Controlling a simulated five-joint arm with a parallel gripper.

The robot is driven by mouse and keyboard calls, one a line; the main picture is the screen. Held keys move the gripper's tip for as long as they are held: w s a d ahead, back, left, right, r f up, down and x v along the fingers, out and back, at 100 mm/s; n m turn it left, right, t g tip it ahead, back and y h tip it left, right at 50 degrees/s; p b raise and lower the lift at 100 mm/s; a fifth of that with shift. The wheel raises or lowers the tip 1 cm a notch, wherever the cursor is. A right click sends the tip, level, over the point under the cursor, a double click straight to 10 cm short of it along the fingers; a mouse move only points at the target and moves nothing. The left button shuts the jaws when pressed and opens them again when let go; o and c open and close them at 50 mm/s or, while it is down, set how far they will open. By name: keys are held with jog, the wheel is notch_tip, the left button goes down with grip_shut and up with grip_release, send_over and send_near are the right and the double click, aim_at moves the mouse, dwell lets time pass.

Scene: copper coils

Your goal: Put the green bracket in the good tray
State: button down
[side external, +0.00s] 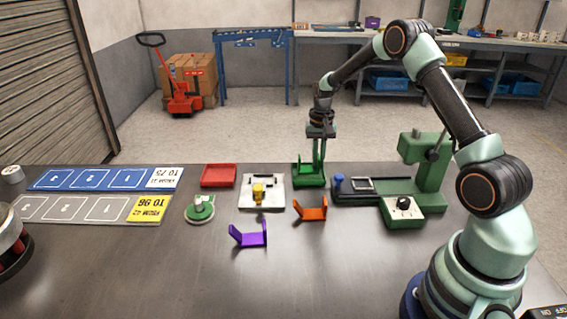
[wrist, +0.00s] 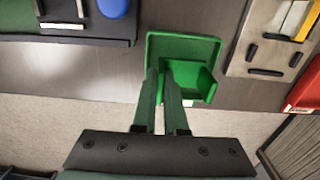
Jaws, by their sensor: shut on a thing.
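My gripper (side external: 320,140) is shut on the green bracket (side external: 317,172), low over the green tray (side external: 298,182). I take this tray to be the good tray by its colour; no label on it is readable. In the wrist view my gripper (wrist: 160,70) reaches the left side of the bracket (wrist: 192,76), which is within the outline of the tray (wrist: 183,38). The two greens blend, and the fingers hide part of the bracket. I cannot tell whether the bracket touches the tray floor.
A red tray (side external: 218,176) and a pale fixture plate (side external: 248,200) with a yellow part are left of the green tray. An orange bracket (side external: 312,210) and a purple bracket (side external: 250,237) lie in front. A green machine (side external: 428,165) stands to the right. The front of the table is clear.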

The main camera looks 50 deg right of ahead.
jog(key=shift+f, duration=0.15)
jog(key=shift+f, duration=0.35)
dwell(0.3)
jog(key=c, duration=0.9)
grip_release()
jog(key=shift+s, duration=0.1)
jog(key=shift+d, duration=0.1)
jog(key=shift+r, duration=3.45)
